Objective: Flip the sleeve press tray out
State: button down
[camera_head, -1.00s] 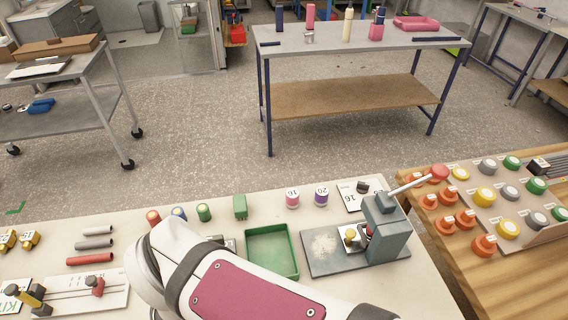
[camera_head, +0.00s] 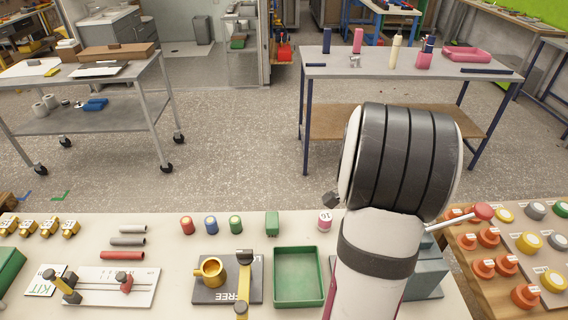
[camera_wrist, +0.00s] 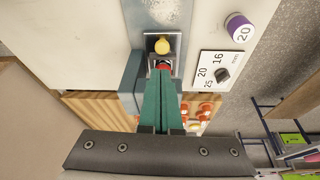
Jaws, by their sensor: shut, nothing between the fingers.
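The sleeve press is a blue-grey block with a red-knobbed lever (camera_head: 482,211), at the right of the bench in the head view, mostly hidden behind my arm. The wrist view looks down on its blue-grey body (camera_wrist: 130,85) and grey base plate (camera_wrist: 158,14). A yellow knob (camera_wrist: 162,46) sits on a small dark-framed piece there, which looks like the tray. A red part lies just below it in the picture. My gripper (camera_wrist: 164,72) has green fingers closed together, empty, with their tips overlapping the red part in view. I cannot tell whether they touch it.
A green tray (camera_head: 322,277) and a gold cup (camera_head: 211,270) on a dark plate stand left of the press. A dial card (camera_wrist: 217,70) and a purple-banded spool (camera_wrist: 239,28) lie beside the press. A wooden panel of coloured buttons (camera_head: 487,238) borders it on the right.

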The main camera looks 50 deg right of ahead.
jog(key=shift+s+d+f+m, duration=0.25)
jog(key=shift+s+d+m, duration=0.05)
jog(key=shift+s+d, duration=0.2)
jog(key=shift+s+d+f+m, duration=0.2)
jog(key=shift+s+d+m, duration=0.1)
jog(key=shift+s+d, duration=0.2)
jog(key=shift+a, duration=0.1)
jog(key=x, duration=1)
jog(key=w+a, duration=0.8)
jog(key=a, duration=0.1)
jog(key=shift+w, duration=0.4)
